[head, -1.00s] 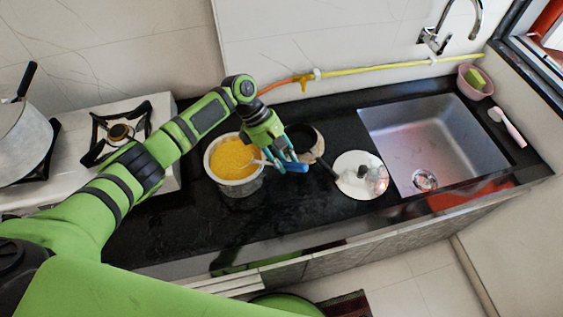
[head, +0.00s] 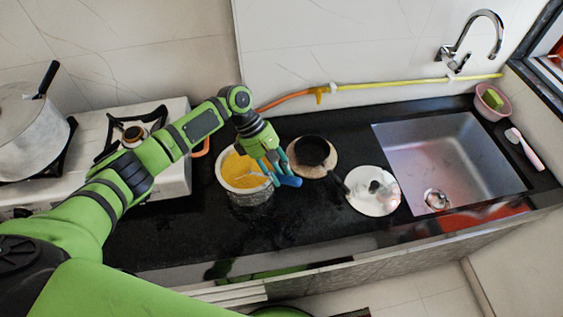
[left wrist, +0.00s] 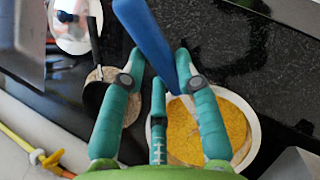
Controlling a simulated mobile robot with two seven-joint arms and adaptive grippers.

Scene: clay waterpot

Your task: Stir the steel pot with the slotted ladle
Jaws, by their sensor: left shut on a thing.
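The steel pot (head: 250,198), full of something yellow, stands on the black counter. It also shows in the left wrist view (left wrist: 257,130) below my fingers. My left gripper (head: 274,174) is at the pot's right rim, shut on the blue handle of the slotted ladle (head: 291,182). In the left wrist view the blue ladle handle (left wrist: 150,38) passes between the fingertips of my left gripper (left wrist: 158,68). The ladle's light stem slants into the yellow contents; its slotted head is hidden there. My right gripper is not in view.
A small black pan (head: 312,150) on a round board (head: 304,172) and a white plate or lid (head: 366,204) stand right of the pot. The sink (head: 450,160) lies farther right. A stove (head: 172,184) with a large pot (head: 28,140) is at left.

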